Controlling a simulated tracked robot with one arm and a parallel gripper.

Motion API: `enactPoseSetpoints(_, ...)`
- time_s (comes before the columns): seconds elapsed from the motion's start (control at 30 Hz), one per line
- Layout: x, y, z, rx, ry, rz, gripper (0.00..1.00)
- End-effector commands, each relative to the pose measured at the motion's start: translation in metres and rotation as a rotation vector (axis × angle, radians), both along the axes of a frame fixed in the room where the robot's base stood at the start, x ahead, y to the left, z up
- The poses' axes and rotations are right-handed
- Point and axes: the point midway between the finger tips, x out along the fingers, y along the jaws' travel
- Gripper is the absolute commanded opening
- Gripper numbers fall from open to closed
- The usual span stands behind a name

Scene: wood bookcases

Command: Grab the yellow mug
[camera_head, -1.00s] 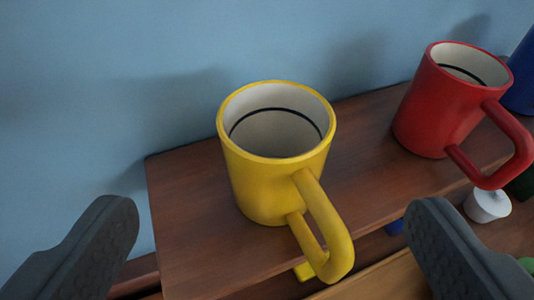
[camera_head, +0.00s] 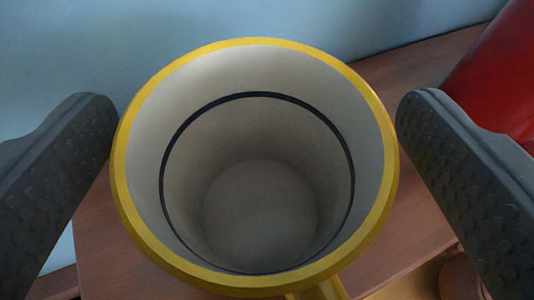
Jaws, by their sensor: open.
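The yellow mug (camera_head: 385,165) fills the middle of the view, seen from above into its pale, empty inside with a dark ring. It stands upright on a brown wooden shelf. Its handle (camera_head: 325,290) points toward the bottom of the view, mostly cut off by the frame edge. My gripper (camera_head: 255,115) is open, with one dark finger on each side of the mug's rim. The left finger looks very close to the rim and the right finger is close too. I cannot tell whether either touches.
A red mug (camera_head: 498,75) stands at the right, behind the right finger and partly out of view. The wooden shelf top (camera_head: 425,65) runs between the mugs. A blue wall (camera_head: 60,40) rises behind the shelf.

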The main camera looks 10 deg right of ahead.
Motion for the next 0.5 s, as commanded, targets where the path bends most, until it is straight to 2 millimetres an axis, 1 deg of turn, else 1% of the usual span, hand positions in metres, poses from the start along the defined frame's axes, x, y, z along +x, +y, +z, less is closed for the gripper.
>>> enactPoseSetpoints(0.23, 0.0013, 0.0, -0.0008, 0.0, 0.0, 0.0, 0.89)
enactPoseSetpoints(0.27, 0.0013, 0.0001, -0.0006, 0.0, 0.0, 0.0, 0.84)
enactPoseSetpoints(0.3, 0.0013, 0.0002, -0.0006, 0.0, 0.0, 0.0, 0.73)
enactPoseSetpoints(0.37, 0.0012, 0.0002, -0.0006, 0.0, 0.0, 0.0, 0.56)
enactPoseSetpoints(0.4, 0.0012, 0.0002, -0.0006, 0.0, 0.0, 0.0, 0.45)
enactPoseSetpoints(0.43, 0.0011, 0.0002, -0.0005, 0.0, 0.0, 0.0, 0.37)
enactPoseSetpoints(0.47, 0.0011, 0.0002, -0.0005, 0.0, 0.0, 0.001, 0.33)
enactPoseSetpoints(0.5, 0.0012, 0.0003, -0.0004, 0.0, -0.001, 0.001, 0.33)
